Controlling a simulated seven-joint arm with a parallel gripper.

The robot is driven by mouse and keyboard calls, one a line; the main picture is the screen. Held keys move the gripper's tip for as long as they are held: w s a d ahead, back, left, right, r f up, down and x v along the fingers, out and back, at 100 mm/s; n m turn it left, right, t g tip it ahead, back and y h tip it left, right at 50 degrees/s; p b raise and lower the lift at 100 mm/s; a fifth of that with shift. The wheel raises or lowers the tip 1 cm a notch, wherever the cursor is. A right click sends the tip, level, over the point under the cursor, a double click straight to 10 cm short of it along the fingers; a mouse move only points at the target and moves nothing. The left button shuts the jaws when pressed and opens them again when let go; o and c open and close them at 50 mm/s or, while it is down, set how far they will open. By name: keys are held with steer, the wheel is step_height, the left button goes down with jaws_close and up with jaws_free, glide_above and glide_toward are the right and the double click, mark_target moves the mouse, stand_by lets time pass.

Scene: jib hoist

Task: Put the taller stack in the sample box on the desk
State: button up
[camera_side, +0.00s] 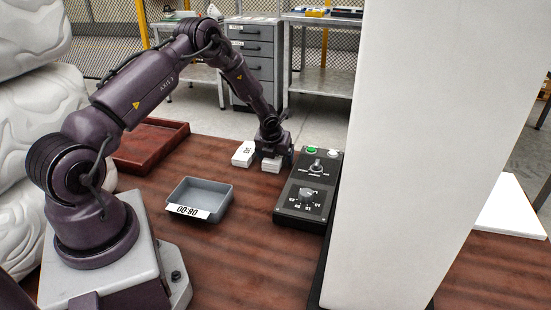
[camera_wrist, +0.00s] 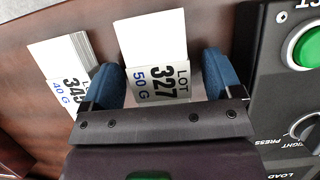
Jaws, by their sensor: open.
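Two stacks of white cards stand side by side on the brown desk (camera_side: 235,240). In the wrist view the right stack (camera_wrist: 152,40) is labelled LOT 327, 50 G, and the left stack (camera_wrist: 57,60) is labelled 345, 40 G. In the side view they are the right stack (camera_side: 271,164) and left stack (camera_side: 242,153). I cannot tell surely which is taller. My gripper (camera_side: 273,150) is open and low over the right stack. In the wrist view its blue fingers (camera_wrist: 160,65) are on either side of that stack. A grey open box (camera_side: 201,193) with a white label stands nearer, empty.
A red-brown tray (camera_side: 150,143) lies at the back left. A black control panel (camera_side: 308,190) with knobs and a green button (camera_side: 312,150) is close to the right of the stacks. A tall white column (camera_side: 425,150) blocks the right side. Desk around the grey box is clear.

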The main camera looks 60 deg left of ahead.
steer(key=c, duration=1.1)
